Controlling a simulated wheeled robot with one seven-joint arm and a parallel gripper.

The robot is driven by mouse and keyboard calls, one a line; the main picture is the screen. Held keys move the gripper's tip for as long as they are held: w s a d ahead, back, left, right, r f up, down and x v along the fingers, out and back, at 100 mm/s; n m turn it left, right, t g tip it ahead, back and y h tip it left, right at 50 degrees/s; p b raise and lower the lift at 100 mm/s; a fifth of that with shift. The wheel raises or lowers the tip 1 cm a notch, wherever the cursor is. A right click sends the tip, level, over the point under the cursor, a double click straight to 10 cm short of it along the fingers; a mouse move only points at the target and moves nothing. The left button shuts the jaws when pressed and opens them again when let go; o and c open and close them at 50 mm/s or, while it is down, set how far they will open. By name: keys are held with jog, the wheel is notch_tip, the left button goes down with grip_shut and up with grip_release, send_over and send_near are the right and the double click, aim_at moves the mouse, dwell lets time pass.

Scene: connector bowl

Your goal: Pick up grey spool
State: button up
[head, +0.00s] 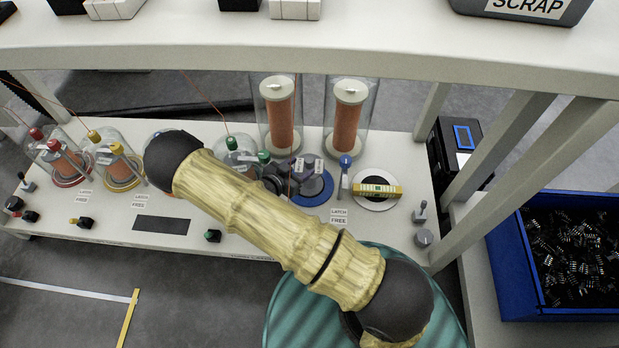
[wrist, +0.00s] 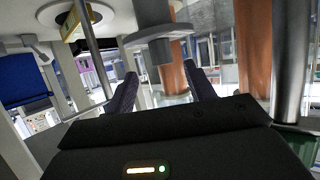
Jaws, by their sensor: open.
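The grey spool (head: 317,184) stands on a blue ring in the head view, just right of my forearm and in front of two orange columns. In the wrist view a grey flanged shape, which looks like the spool (wrist: 158,35), shows ahead and above the gap between my fingers. My gripper (wrist: 163,88) is open, with its two dark fingers apart and nothing seen held between them. Whether the fingers reach around the spool is hard to tell. In the head view my arm and dark round parts hide most of the gripper.
A blue-handled post (head: 345,170) stands close right of the spool. A yellow block (head: 378,190) lies on a white disc beyond it. Two clear tubes with orange columns (head: 281,118) stand behind. A green-handled clear dome (head: 238,150) is at left. A blue bin (head: 510,265) is at right.

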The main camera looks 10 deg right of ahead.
aim_at(306, 163)
jog(key=shift+x, duration=0.9)
jog(key=shift+w+d+f+b, duration=0.2)
jog(key=shift+w+d+b, duration=0.15)
jog(key=shift+d, duration=0.05)
jog(key=shift+w+d+f+b, duration=0.2)
jog(key=shift+w+f+b, duration=0.1)
jog(key=shift+b, duration=0.1)
jog(key=b+x, duration=0.3)
jog(key=x, duration=0.1)
jog(key=shift+w, duration=0.2)
jog(key=shift+s+r, duration=0.1)
jog(key=shift+d, duration=0.1)
grip_shut()
